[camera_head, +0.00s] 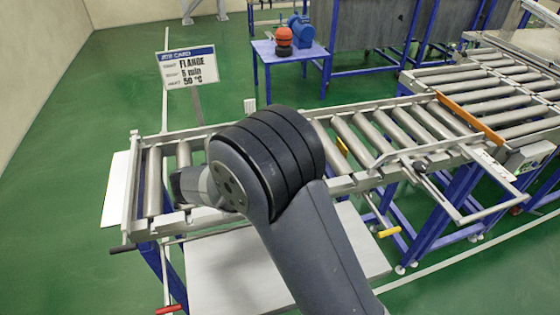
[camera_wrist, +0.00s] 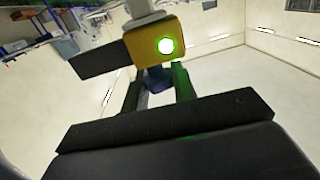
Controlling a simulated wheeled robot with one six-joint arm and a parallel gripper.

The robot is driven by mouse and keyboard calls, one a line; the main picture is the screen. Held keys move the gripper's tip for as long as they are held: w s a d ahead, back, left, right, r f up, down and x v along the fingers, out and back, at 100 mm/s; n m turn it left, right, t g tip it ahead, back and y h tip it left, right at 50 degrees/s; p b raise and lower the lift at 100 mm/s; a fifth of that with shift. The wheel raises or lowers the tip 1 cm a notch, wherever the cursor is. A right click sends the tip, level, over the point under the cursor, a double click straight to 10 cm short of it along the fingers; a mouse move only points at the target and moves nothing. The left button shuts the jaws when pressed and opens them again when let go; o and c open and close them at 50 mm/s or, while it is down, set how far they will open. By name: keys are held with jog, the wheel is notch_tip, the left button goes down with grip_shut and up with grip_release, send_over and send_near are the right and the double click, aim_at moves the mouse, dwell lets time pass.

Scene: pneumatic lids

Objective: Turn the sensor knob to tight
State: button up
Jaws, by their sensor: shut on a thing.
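In the wrist view, a yellow sensor box (camera_wrist: 150,45) with a bright green lamp (camera_wrist: 166,46) is just beyond my fingertips. A dark blue knob (camera_wrist: 158,73) sits under the box. My gripper (camera_wrist: 158,84) is shut on this knob, with one finger on each side. Green light from the lamp falls on the right finger. The knob's turn position and any marking are not readable. In the head view, my arm hides the gripper, the sensor and the knob.
A roller conveyor (camera_head: 350,135) on blue legs runs behind my arm. A job card sign (camera_head: 190,68) reads flange, 5 min, 50 °C. A small blue table (camera_head: 285,50) holds a blue motor and an orange-black part. Green floor at left is clear.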

jog(key=o, duration=1)
jog(key=shift+p+v, duration=1.8)
jog(key=shift+v, duration=3.55)
jog(key=shift+d+f+b, duration=0.1)
jog(key=shift+b, duration=0.3)
